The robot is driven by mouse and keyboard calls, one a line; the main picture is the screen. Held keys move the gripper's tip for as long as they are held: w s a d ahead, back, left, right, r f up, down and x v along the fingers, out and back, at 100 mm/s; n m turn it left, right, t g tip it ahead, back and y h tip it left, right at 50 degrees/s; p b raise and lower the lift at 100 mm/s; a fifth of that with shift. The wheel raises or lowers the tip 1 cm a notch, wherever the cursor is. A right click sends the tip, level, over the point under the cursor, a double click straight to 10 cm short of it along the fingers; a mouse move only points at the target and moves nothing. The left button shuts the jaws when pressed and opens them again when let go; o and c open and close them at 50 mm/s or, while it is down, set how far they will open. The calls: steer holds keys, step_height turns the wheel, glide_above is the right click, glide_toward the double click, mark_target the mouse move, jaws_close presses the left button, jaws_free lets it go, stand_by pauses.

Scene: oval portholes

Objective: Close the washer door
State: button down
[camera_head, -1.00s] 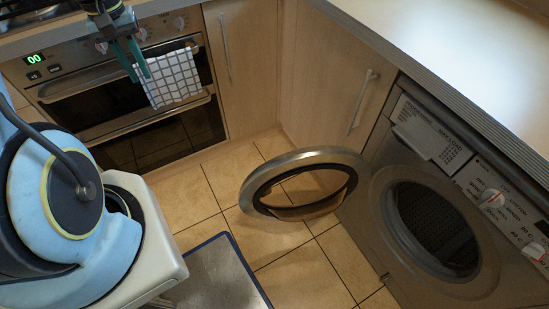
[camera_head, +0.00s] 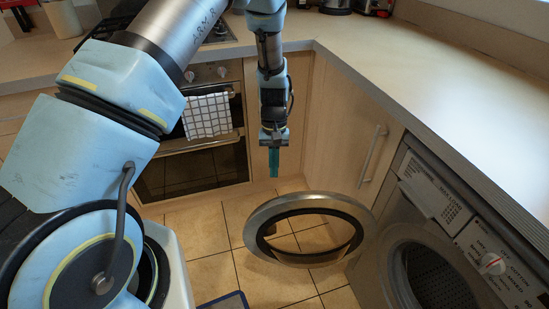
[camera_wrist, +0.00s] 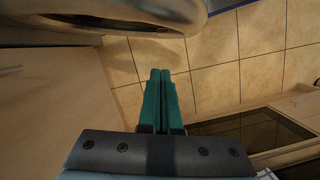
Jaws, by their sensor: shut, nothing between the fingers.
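The washer (camera_head: 415,245) stands at the right under the counter. Its round door (camera_head: 362,208), a metal ring with a see-through middle, is swung wide open to the left of the dark drum opening (camera_head: 438,278). My gripper (camera_head: 274,174) points down in front of the corner cabinet, behind and above the door ring and apart from it. In the wrist view my green fingers (camera_wrist: 160,75) are together with nothing between them. The door's rim (camera_wrist: 170,14) crosses the top of that view, ahead of the fingertips.
An oven (camera_head: 190,165) with a checked towel (camera_head: 207,115) stands at the back left. Wooden cabinets (camera_head: 345,130) and the counter (camera_head: 450,100) run behind and above the door. Tiled floor (camera_head: 210,225) lies free beneath, with a blue-edged mat (camera_head: 228,301) at the bottom.

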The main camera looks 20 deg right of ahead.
steer(key=s+a+f+p, duration=0.2)
steer(key=s+f, duration=0.2)
steer(key=shift+s, duration=0.2)
steer(key=shift+a, duration=0.1)
